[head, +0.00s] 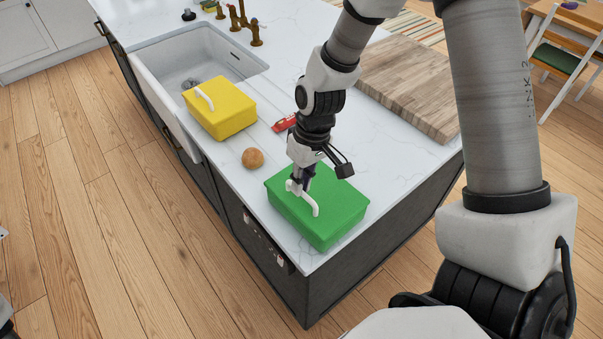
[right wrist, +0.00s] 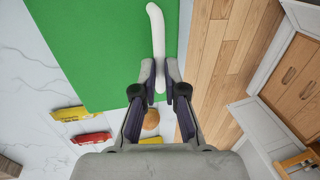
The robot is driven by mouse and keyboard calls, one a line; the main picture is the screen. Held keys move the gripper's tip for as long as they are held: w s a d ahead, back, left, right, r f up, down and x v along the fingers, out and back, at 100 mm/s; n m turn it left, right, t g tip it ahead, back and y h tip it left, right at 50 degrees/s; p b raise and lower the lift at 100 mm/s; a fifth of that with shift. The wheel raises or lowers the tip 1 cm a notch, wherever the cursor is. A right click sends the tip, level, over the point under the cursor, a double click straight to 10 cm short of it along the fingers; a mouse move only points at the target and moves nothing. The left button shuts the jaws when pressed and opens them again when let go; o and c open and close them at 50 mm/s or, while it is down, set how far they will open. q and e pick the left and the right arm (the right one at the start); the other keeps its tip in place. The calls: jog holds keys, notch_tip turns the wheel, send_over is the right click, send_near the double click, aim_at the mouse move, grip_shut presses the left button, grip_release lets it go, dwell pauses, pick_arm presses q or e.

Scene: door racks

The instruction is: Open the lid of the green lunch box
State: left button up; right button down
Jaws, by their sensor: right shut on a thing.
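The green lunch box (head: 334,228) sits on the near end of the white counter, its lid flat on top. A white curved handle (head: 313,203) stands on the lid. My right gripper (head: 297,187) is over the lid from above, shut on one end of the handle. In the right wrist view, the fingers (right wrist: 160,85) pinch the white handle (right wrist: 155,30) above the green lid (right wrist: 100,40). The gripper hides part of the handle in the head view. My left gripper does not show clearly.
A yellow lunch box (head: 225,115) with a white handle stands by the sink (head: 180,65). A round brown item (head: 253,158) and a red packet (head: 284,122) lie between the boxes. A wooden board (head: 415,85) lies at the back right. The counter's edge is close to the green box.

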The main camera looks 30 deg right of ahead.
aim_at(311, 191)
jog(key=shift+w+d+r, duration=0.1)
jog(key=shift+w+d, duration=0.05)
jog(key=c, duration=1.8)
grip_release()
jog(key=shift+y, duration=0.3)
jog(key=shift+c, duration=0.2)
jog(key=o, duration=0.6)
jog(key=shift+o, duration=0.2)
jog(key=v, duration=1.2)
jog(key=shift+w, duration=0.1)
